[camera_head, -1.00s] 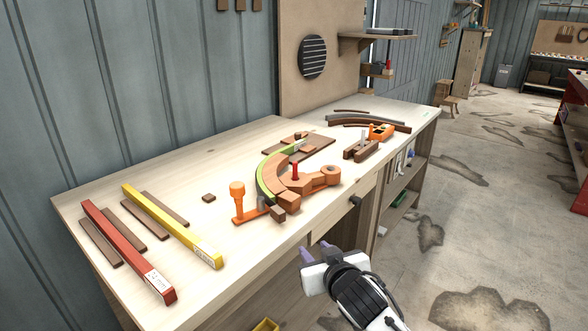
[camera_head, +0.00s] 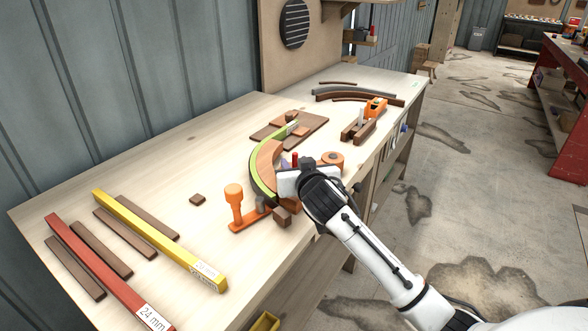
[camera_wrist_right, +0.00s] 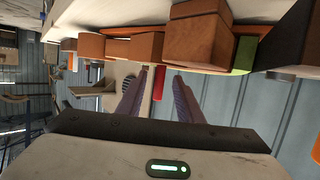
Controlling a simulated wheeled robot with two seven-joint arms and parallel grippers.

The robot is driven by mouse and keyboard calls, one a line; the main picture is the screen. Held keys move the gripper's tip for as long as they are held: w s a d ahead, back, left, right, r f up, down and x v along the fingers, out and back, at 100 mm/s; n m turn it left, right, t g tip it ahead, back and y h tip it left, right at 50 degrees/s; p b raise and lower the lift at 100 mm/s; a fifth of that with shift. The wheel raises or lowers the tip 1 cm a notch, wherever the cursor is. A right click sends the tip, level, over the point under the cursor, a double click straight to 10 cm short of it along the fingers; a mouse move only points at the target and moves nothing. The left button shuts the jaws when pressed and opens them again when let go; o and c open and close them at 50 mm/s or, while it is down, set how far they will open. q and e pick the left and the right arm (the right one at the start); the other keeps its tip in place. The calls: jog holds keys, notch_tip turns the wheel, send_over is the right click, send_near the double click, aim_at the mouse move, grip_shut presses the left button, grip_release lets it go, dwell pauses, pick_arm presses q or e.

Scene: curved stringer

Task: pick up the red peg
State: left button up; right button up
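The red peg (camera_head: 295,159) stands upright at the curved wooden form on the workbench; its lower part is hidden behind my right gripper in the head view. In the right wrist view the red peg (camera_wrist_right: 158,82) shows in the gap between the two purple fingers, nearer the left one. My right gripper (camera_wrist_right: 165,75) is open, with a clear gap between its fingertips. I cannot tell whether a finger touches the peg. In the head view the gripper body covers most of the fingers. My left gripper is not in view.
A lime-green curved strip (camera_head: 257,177) lines the form's outer side. An orange clamp (camera_head: 235,202) stands left of the form. A yellow bar (camera_head: 160,240) and a red bar (camera_head: 95,270) lie at the left. An orange block plane (camera_head: 375,107) sits further back right.

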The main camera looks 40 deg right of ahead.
jog(key=shift+x, duration=2.7)
jog(key=shift+r, duration=0.2)
grip_shut()
